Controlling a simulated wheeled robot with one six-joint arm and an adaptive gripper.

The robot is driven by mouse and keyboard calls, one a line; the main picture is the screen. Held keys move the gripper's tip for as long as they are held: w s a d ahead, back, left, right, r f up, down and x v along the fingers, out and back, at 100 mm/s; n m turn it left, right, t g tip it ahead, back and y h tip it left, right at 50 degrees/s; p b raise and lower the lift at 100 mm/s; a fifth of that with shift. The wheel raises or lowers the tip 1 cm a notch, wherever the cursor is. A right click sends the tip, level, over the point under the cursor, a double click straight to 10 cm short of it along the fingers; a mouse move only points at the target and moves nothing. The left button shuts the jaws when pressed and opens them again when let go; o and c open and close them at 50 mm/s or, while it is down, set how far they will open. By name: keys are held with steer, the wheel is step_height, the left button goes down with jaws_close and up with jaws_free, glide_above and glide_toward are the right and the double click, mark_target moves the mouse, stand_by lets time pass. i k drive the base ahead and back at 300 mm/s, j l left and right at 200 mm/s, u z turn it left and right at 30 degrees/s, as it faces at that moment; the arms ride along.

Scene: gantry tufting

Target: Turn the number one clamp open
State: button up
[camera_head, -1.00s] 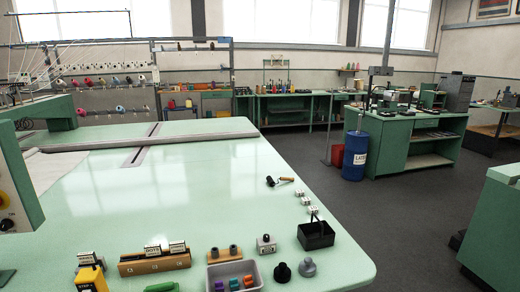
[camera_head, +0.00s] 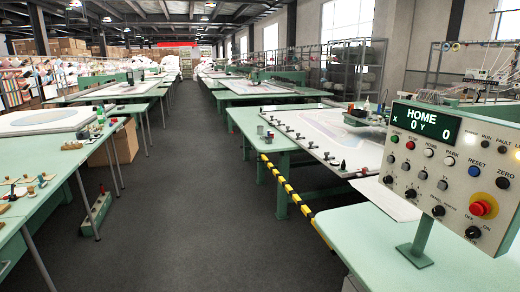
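A row of small dark clamps (camera_head: 303,139) runs along the left edge of the white work sheet (camera_head: 325,125) on the green tufting table. They are too small to tell their numbers or whether any is open, so I cannot tell which is number one. My gripper is not in view.
A control panel (camera_head: 450,165) reading HOME, X 0, Y 0 stands on a green table at right. A yellow-black striped bar (camera_head: 290,192) edges the tufting table. A workbench (camera_head: 60,170) stands left, with a box (camera_head: 115,145) beneath. The dark aisle floor (camera_head: 185,200) between is clear.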

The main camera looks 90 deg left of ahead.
mark_target(326, 154)
steer(key=u, duration=2.25)
steer(key=i+j+z, duration=0.1)
steer(key=i+j, duration=0.85)
steer(key=i+j+z, duration=0.15)
steer(key=i+j, duration=0.7)
steer(key=j, duration=0.25)
steer(key=i+j+z, duration=0.15)
steer(key=i+j, duration=0.3)
steer(key=j, duration=0.15)
